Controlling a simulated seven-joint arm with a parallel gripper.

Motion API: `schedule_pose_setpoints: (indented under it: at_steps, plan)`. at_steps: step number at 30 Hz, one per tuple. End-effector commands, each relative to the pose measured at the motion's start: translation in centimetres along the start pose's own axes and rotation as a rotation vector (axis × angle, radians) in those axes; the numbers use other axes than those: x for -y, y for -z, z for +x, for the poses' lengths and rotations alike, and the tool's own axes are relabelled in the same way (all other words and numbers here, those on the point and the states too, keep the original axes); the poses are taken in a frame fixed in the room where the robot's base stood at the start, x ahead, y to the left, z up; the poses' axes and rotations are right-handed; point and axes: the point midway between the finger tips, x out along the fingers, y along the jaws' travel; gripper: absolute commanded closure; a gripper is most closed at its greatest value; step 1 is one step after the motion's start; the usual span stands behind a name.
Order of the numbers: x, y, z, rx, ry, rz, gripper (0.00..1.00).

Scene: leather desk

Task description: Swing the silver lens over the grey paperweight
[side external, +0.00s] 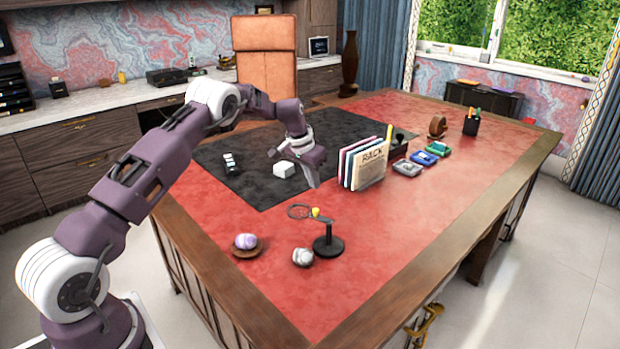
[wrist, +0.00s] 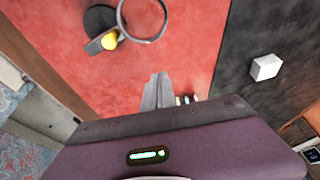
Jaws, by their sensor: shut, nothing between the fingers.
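The silver lens (side external: 299,211) is a round ring on an arm of a black stand (side external: 328,245), with a yellow knob (side external: 315,212) by the pivot. It points left in the side view, over bare red leather. The grey paperweight (side external: 303,257), a marbled ball, sits left of the stand's base, apart from the lens. In the wrist view the lens (wrist: 143,18) and yellow knob (wrist: 110,41) are at the top; the grey paperweight is not seen there. My gripper (side external: 314,184) is shut and empty, beyond the lens; its fingertips (wrist: 158,78) show in the wrist view.
A purple-and-white ball (side external: 245,240) rests on a wooden dish (side external: 247,253) left of the grey paperweight. A white block (side external: 284,169) lies on the dark mat (side external: 240,185) near my gripper. A file rack (side external: 364,166) stands to the right. The red leather right of the stand is clear.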

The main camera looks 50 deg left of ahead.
Motion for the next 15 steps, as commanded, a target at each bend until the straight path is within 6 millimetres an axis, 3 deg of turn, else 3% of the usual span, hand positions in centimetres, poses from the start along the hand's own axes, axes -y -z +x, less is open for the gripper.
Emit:
schedule_pose_setpoints:
  at_steps: [7,15]
  plan:
    - [-0.1,-0.1,5.6,0.003,-0.001,0.001,1.0]
    - [-0.1,-3.0,4.3,0.001,-0.002,-0.002,1.0]
